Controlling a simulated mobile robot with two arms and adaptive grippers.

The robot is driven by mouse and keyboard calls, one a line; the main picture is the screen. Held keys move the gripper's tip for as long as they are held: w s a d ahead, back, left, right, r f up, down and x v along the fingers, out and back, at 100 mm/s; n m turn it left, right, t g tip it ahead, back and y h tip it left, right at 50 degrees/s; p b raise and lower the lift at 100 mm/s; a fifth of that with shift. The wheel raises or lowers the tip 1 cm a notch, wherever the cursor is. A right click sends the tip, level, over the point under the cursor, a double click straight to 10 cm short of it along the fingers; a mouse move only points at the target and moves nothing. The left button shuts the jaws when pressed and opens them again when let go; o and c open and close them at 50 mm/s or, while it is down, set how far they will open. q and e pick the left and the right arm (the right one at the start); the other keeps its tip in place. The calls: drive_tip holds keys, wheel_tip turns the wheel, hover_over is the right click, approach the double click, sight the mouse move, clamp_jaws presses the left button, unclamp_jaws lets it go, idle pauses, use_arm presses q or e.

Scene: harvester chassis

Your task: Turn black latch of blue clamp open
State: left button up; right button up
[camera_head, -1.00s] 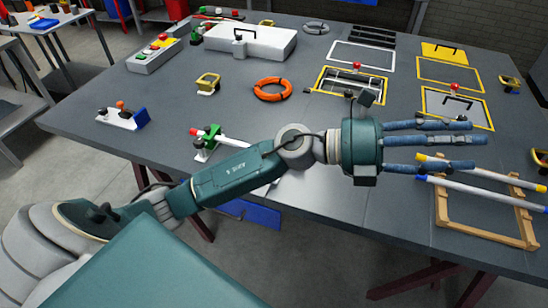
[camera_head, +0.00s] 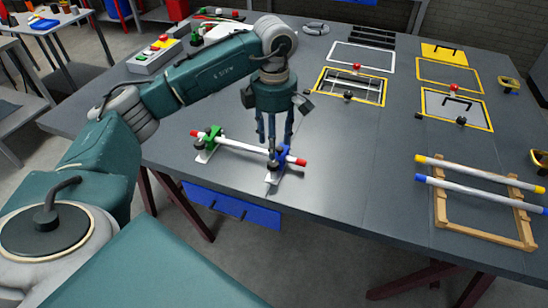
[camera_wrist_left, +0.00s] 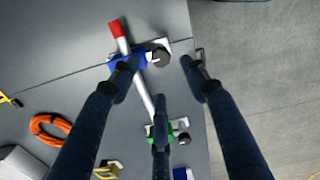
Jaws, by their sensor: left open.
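The blue clamp (camera_head: 283,156) stands on a white base near the table's front edge and holds one end of a white bar with red ends. Its black latch (camera_wrist_left: 160,57) shows in the left wrist view, right of the blue body (camera_wrist_left: 122,60). My left gripper (camera_head: 274,143) points down just above the blue clamp, open and empty. In the left wrist view its fingers spread around the latch, one overlapping the blue body and one right of the latch. I cannot tell whether they touch. My right gripper is not in view.
A green clamp (camera_head: 211,136) holds the bar's other end. An orange ring (camera_wrist_left: 49,126) lies farther back, hidden behind my gripper in the head view. A wooden rack (camera_head: 487,240) with two rods stands at the right. The table between clamps and rack is clear.

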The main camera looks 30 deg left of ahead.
sight(274, 163)
use_arm(q)
wheel_tip(274, 163, down, 6)
drive_tip(key=shift+s+p, duration=0.1)
drive_tip(key=shift+p, duration=0.65)
drive_tip(key=shift+f, duration=0.8)
drive_tip(key=c, duration=1.2)
drive_tip(key=shift+o, duration=0.2)
